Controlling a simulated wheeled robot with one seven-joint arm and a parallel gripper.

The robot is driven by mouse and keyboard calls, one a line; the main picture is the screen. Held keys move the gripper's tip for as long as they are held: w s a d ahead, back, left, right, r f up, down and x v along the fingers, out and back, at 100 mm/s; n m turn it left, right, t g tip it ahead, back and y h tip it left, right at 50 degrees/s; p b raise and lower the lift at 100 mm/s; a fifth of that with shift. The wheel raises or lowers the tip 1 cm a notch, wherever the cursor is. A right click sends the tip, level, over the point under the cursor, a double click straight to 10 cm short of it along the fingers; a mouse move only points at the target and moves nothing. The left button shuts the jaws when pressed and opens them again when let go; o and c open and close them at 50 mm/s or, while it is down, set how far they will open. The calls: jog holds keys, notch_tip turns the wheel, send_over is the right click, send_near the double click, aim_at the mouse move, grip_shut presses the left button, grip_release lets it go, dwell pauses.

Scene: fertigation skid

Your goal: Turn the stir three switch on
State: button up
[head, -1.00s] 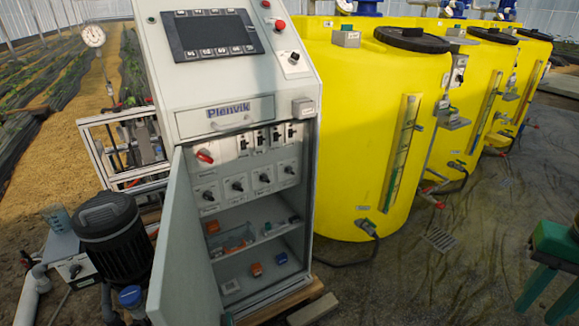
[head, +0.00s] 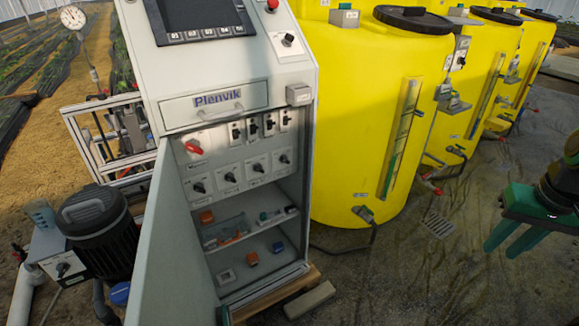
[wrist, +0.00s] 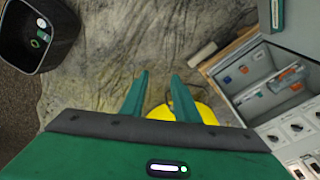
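The open grey control cabinet (head: 228,105) stands in the middle of the head view. Inside is an upper row of small black switches (head: 253,127) beside a red rotary handle (head: 194,146). Below is a row of black rotary knobs (head: 230,177) on white plates. Their labels are too small to read, so I cannot tell which is stir three. My green gripper (head: 502,250) is at the right, well away from the cabinet, fingers pointing down. In the wrist view my gripper (wrist: 160,75) has its two fingers apart with nothing held; the cabinet's switch plates (wrist: 297,128) show at the right.
The cabinet door (head: 175,240) hangs open at its left. Yellow tanks (head: 350,120) stand to the right, with valves and hoses low down. A black motor (head: 98,228) is at the lower left. A black bin (wrist: 38,38) shows in the wrist view.

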jog(key=w+a+f+n+t, duration=0.2)
jog(key=w+a+f, duration=0.1)
jog(key=w, duration=0.7)
jog(key=w+a+f+n+t+y, duration=0.1)
jog(key=w+a+f+n+t, duration=0.2)
jog(key=w, duration=0.6)
jog(key=w+a+f+n+t, duration=0.15)
jog(key=w+a+f, duration=0.25)
jog(key=w, duration=0.6)
jog(key=n+t+y, duration=0.7)
jog(key=n+y, duration=0.2)
jog(key=n, duration=0.4)
send_near(286, 162)
jog(key=shift+x, duration=4)
jog(key=shift+w, duration=0.1)
